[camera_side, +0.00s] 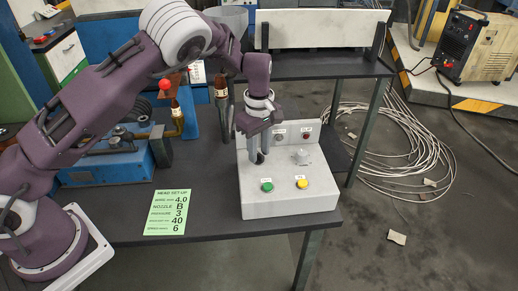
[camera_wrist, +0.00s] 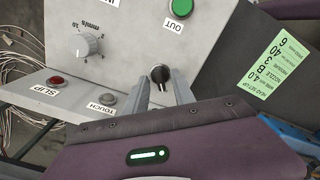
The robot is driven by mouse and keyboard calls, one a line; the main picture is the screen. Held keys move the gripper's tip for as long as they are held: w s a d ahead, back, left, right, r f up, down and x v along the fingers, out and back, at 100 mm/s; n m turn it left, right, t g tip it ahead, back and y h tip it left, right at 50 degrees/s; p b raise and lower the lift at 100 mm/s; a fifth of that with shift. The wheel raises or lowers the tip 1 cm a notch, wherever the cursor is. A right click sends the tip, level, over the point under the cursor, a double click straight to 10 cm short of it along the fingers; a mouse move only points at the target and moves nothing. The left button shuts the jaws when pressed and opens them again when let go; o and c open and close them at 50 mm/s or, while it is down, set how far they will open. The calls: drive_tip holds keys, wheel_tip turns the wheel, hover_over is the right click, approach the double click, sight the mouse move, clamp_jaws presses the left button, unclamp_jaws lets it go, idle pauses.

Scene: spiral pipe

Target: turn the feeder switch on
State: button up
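The control box (camera_side: 285,203) is a white sloped panel on the dark table. In the wrist view, a short dark switch with a metallic sheen (camera_wrist: 160,74) stands on its panel (camera_wrist: 125,48). I take it for the feeder switch; no label for it is visible. My gripper (camera_wrist: 159,85) is open, its two grey fingers reaching towards the switch, which shows between the fingertips. I cannot tell whether they touch it. In the side view my gripper (camera_side: 259,155) hangs over the panel's left part and largely hides the switch.
The panel also carries a green button (camera_side: 267,185), a yellow button (camera_side: 301,183), a dial (camera_side: 302,157), a red lamp (camera_side: 306,135) and a grey one (camera_side: 278,137). A green set-up card (camera_side: 167,212) lies left of the box. Blue equipment (camera_side: 112,160) stands further left.

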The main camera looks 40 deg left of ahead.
clamp_jaws()
drive_tip(key=m, duration=0.6)
drive_tip(key=shift+m, duration=0.4)
drive_tip(key=m, duration=0.3)
drive_tip(key=shift+m, duration=2)
drive_tip(key=shift+o, duration=0.6)
unclamp_jaws()
